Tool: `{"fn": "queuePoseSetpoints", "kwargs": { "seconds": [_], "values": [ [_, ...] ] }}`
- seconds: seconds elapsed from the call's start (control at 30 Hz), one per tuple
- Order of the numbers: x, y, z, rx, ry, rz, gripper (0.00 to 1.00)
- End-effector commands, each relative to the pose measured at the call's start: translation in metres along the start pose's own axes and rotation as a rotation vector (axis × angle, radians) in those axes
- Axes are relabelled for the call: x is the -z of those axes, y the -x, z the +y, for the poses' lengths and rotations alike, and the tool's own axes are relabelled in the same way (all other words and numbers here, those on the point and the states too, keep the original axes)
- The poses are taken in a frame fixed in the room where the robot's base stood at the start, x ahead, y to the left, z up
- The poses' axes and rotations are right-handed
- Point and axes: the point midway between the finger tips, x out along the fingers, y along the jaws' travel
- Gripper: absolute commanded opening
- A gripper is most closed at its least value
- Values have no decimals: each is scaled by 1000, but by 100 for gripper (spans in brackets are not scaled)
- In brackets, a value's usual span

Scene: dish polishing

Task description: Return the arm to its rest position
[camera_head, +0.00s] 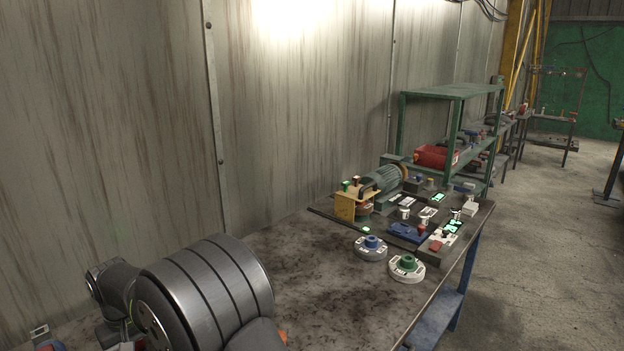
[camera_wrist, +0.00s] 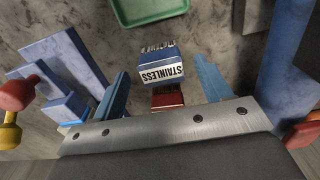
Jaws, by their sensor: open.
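My gripper (camera_wrist: 161,68) shows in the wrist view with two blue fingers spread apart. It is open. A blue and white block labelled STAINLESS (camera_wrist: 162,70) shows between the fingers, with a visible gap on either side. A dark red part (camera_wrist: 167,97) shows just below the block, partly hidden by my gripper's metal edge. In the head view my grey arm links fill the lower left, and my gripper cannot be made out there.
A green tray (camera_wrist: 150,8) lies beyond the block. Blue fixtures with red and yellow knobs (camera_wrist: 10,133) stand at the left. The workbench (camera_head: 310,265) carries round dials (camera_head: 407,268), a motor (camera_head: 388,181) and small devices at its far end. A wall runs behind it.

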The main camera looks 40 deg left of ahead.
Motion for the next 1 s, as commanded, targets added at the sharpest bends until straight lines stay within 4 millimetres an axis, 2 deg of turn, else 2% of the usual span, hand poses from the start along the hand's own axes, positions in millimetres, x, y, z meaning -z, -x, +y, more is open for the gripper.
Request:
{"fn": "queuePoseSetpoints", "kwargs": {
  "seconds": [0.13,0.47,0.67,0.8,1.0],
  "values": [
    [0,6,0,0,0,-1,70],
    [0,5,0,0,0,-1,70],
    [-1,-13,0,0,0,-3,70],
    [-1,-40,0,0,0,-4,70],
    [1,4,0,0,0,4,70]
  ]
}}
